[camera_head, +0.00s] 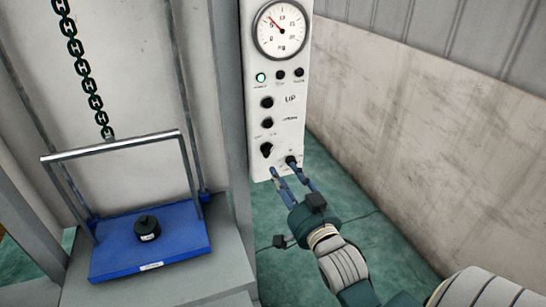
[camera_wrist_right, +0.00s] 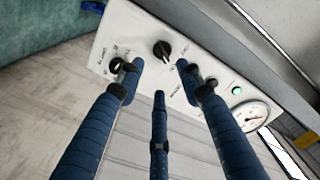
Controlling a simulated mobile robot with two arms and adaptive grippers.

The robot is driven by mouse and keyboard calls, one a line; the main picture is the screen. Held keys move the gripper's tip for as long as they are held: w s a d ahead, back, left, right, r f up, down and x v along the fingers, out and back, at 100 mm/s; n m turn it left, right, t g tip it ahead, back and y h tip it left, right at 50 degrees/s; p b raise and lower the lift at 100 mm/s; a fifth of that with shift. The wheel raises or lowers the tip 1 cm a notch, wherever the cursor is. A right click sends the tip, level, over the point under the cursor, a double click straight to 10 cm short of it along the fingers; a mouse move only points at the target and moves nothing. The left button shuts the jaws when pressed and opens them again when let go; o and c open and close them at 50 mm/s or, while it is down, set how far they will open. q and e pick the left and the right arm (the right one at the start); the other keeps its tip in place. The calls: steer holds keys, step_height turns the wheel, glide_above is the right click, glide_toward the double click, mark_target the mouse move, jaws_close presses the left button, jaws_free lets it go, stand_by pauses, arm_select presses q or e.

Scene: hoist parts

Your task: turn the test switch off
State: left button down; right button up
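A white control panel (camera_head: 284,132) stands upright at centre in the head view. Two black rotary knobs sit near its bottom: a left knob (camera_head: 266,150) and a lower right knob (camera_head: 291,160). Their small labels are unreadable, so I cannot tell which is the test switch. My right gripper (camera_head: 286,171) is open and empty, its fingers spread just in front of the panel's lower edge. In the right wrist view, the left knob (camera_wrist_right: 163,48) shows beyond the fingers, and the right knob (camera_wrist_right: 118,65) is beside one fingertip; contact is unclear. My left gripper is not in view.
The panel has a gauge (camera_head: 281,29), a lit green lamp (camera_head: 260,77), and black UP and lower buttons (camera_head: 267,123). A blue platform (camera_head: 175,245) with a black weight (camera_head: 147,228) hangs by a chain (camera_head: 85,75) at left. A wall (camera_head: 430,130) bounds the right.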

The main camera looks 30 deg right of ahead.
mark_target(270, 154)
steer(key=p+x, duration=0.1)
steer(key=x, duration=0.8)
steer(key=shift+w+f+p, duration=0.1)
steer(key=shift+w+p, duration=0.05)
steer(key=shift+p, duration=0.25)
steer(key=shift+c, duration=0.5)
jaws_close()
